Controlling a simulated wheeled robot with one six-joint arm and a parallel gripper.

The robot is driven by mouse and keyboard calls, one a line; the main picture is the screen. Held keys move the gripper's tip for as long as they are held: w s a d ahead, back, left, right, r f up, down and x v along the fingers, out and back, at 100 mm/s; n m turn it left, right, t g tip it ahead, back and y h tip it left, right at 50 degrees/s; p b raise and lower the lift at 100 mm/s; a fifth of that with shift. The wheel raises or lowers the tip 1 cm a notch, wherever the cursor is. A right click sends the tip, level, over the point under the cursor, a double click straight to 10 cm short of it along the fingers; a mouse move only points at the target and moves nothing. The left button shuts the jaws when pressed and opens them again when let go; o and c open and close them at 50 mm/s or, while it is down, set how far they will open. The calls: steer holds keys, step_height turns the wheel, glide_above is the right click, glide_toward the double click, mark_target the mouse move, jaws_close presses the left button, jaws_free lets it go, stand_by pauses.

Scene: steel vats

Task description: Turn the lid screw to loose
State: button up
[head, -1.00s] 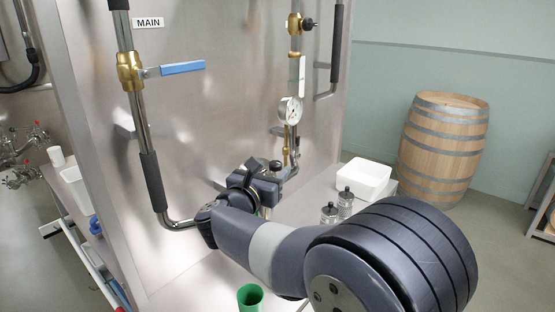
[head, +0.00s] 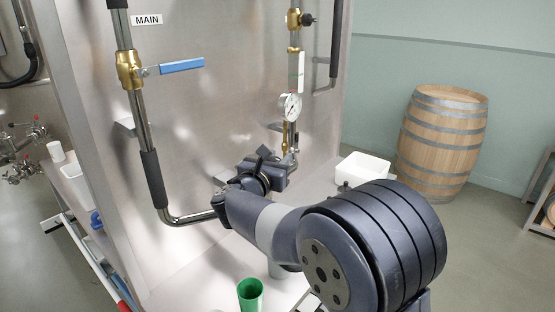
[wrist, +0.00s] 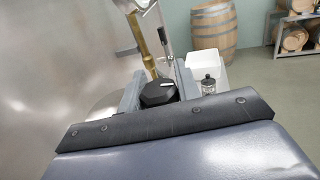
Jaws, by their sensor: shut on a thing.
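The lid screw looks to be the dark, faceted knob (wrist: 158,93) in the wrist view, with a small pale mark on its top. It sits between the two grey fingers of my gripper (wrist: 160,82), which is shut on it. In the head view my gripper (head: 274,172) is low in front of the steel panel, near the foot of the pipe with the gauge. My wrist and arm hide the knob and what lies under it there.
A pressure gauge (head: 291,106) and brass pipe stand just behind my gripper. A blue-handled valve (head: 181,67) is at upper left. A green cup (head: 250,293) stands below my arm. A white tub (head: 363,168) and a barrel (head: 442,142) are at right. A lidded jar (wrist: 208,84) stands beside my gripper.

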steer(key=c, duration=0.4)
steer(key=shift+o, duration=0.2)
